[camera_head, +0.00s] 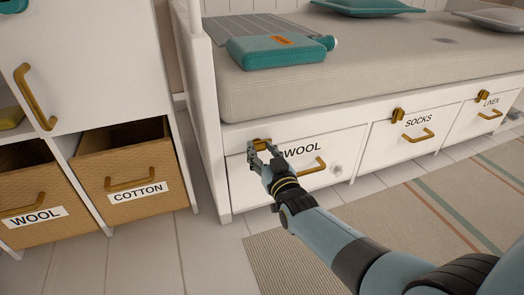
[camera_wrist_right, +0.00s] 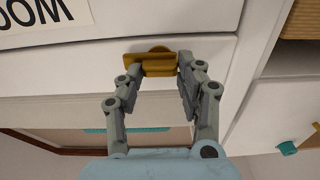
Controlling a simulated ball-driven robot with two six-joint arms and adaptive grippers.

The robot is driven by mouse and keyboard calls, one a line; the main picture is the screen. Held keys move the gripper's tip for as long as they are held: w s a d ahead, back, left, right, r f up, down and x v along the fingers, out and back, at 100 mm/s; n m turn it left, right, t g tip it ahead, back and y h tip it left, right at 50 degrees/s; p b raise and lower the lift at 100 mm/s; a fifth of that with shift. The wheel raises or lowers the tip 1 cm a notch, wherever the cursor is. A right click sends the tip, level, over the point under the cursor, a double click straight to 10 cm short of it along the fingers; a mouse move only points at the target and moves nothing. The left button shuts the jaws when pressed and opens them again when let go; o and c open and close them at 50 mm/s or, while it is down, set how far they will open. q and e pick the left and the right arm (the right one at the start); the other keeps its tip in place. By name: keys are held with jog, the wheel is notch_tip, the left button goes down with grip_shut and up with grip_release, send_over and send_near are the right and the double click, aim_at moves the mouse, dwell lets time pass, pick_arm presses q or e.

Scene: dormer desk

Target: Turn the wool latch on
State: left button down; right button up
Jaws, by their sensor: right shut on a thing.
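The wool latch (camera_head: 262,141) is a small gold piece at the top edge of the white under-bed drawer labelled WOOL (camera_head: 303,165). My right gripper (camera_head: 264,149) is at this latch, its fingers shut on it. In the right wrist view the gold latch (camera_wrist_right: 150,63) lies level between the fingertips of my right gripper (camera_wrist_right: 158,70), with its round pivot behind it. The fingertips hide part of the latch in the head view. My left gripper is not in view.
The SOCKS latch (camera_head: 398,114) and LINEN latch (camera_head: 482,94) sit further right. A gold handle (camera_head: 313,166) is on the WOOL drawer. Left, a cabinet holds wicker baskets labelled WOOL (camera_head: 38,192) and COTTON (camera_head: 130,170). A striped rug (camera_head: 400,225) covers the floor in front.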

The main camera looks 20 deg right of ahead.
jog(key=shift+m, duration=0.7)
jog(key=m, duration=0.3)
jog(key=shift+d+p, duration=0.1)
jog(key=shift+p, duration=0.25)
jog(key=m, duration=0.5)
jog(key=shift+d, duration=0.1)
jog(key=m, duration=0.2)
jog(key=shift+f+m, duration=0.1)
jog(key=shift+m, duration=0.3)
jog(key=m, duration=0.3)
jog(key=shift+f+m+p, duration=0.1)
jog(key=shift+m+p, duration=0.2)
jog(key=shift+m, duration=0.1)
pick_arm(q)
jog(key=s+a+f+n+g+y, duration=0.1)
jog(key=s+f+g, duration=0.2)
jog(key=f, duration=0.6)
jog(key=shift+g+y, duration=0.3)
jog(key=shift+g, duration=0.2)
pick_arm(e)
jog(key=shift+m, duration=0.8)
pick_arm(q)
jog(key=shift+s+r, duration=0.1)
pick_arm(e)
jog(key=shift+d, duration=0.1)
